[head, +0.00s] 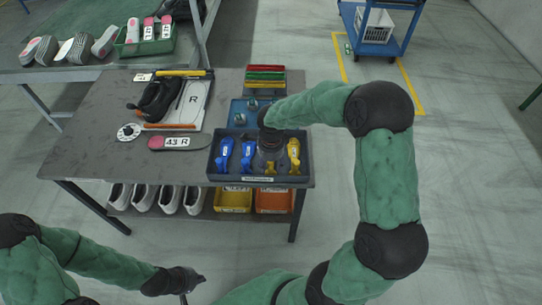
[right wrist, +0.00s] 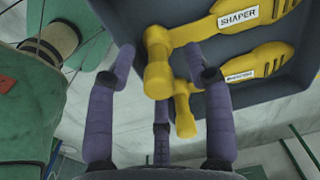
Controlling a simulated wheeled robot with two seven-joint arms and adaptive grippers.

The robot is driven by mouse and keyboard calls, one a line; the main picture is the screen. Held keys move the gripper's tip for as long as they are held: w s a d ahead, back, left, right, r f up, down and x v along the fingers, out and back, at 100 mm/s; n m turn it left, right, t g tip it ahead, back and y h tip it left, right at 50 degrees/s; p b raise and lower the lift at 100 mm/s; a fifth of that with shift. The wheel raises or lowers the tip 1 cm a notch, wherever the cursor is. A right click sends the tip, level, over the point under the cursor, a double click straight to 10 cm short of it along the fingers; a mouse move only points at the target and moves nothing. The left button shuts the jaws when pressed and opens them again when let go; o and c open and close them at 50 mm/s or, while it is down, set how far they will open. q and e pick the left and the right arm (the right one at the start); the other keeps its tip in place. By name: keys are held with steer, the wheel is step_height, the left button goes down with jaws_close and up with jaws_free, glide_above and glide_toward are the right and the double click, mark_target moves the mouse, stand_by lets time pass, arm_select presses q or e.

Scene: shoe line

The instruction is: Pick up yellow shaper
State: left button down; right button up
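A yellow shaper (right wrist: 225,22) with a "SHAPER" label lies in a dark tray (head: 222,178) on the table. A second yellow shaper (right wrist: 250,62) lies beside it. In the head view a yellow shaper (head: 294,155) shows at the tray's right end; the other is mostly hidden by my right gripper. My right gripper (right wrist: 159,60) is over the tray with its purple fingers spread. The round knob end of the labelled shaper shows between the fingers; I cannot tell whether they touch it. My left gripper (head: 188,281) is low at the front left, away from the table; its fingers are unclear.
Blue shapers (head: 225,155) lie in the tray's left part. A black shoe (head: 160,98) on a white board and a pink-and-grey sole (head: 178,142) lie to the left. A blue bin (head: 240,112) stands behind the tray. White shoes (head: 170,198) stand on the shelf below.

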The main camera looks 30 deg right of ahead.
jaws_close()
steer(key=shift+r, duration=0.1)
